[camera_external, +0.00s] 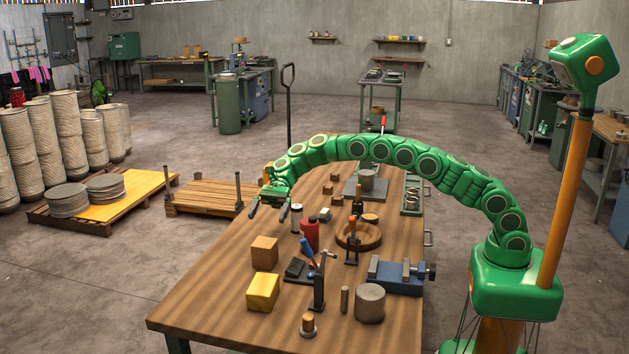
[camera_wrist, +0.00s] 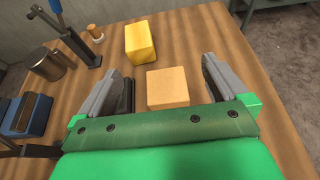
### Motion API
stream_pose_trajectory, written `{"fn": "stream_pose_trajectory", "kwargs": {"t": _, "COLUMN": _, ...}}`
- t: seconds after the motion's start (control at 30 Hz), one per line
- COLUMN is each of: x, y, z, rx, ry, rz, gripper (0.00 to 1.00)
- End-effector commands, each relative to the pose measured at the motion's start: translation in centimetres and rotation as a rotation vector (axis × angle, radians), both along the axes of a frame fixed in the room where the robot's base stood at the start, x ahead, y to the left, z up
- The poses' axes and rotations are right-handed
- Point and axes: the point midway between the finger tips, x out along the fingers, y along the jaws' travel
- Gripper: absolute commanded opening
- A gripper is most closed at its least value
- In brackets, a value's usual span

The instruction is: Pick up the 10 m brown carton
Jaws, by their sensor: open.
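A brown carton (camera_external: 265,251), a plain small box, sits on the wooden table near its left edge. In the wrist view the carton (camera_wrist: 168,88) appears between my two fingers, slightly beyond the palm edge. My gripper (camera_external: 269,212) is open and empty, hanging above and behind the carton in the external view. The gap between the fingers (camera_wrist: 167,75) looks wider than the carton. Contact with the carton does not show. No size marking is readable on it.
A yellow box (camera_external: 262,290) stands close in front of the carton. To its right are a black stand with screwdrivers (camera_external: 318,275), a red can (camera_external: 309,235), a wooden bowl (camera_external: 358,235), a blue vise (camera_external: 398,276) and a metal cylinder (camera_external: 370,304). The table's front left is clear.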

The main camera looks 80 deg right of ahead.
Motion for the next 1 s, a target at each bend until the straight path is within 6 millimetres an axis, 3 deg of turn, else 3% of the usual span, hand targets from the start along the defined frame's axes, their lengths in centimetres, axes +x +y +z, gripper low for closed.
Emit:
{"fn": "stream_pose_trajectory", "kwargs": {"t": 0.4, "x": 0.0, "y": 0.0, "z": -5.9, "rx": -0.001, "ry": 0.003, "rz": 0.001, "gripper": 1.00}}
{"fn": "stream_pose_trajectory", "kwargs": {"t": 0.67, "x": -0.1, "y": 0.4, "z": -6.7, "rx": -0.001, "ry": 0.001, "rz": 0.002, "gripper": 1.00}}
{"fn": "stream_pose_trajectory", "kwargs": {"t": 1.0, "x": 0.0, "y": 4.0, "z": -8.2, "rx": -0.002, "ry": 0.000, "rz": 0.001, "gripper": 1.00}}
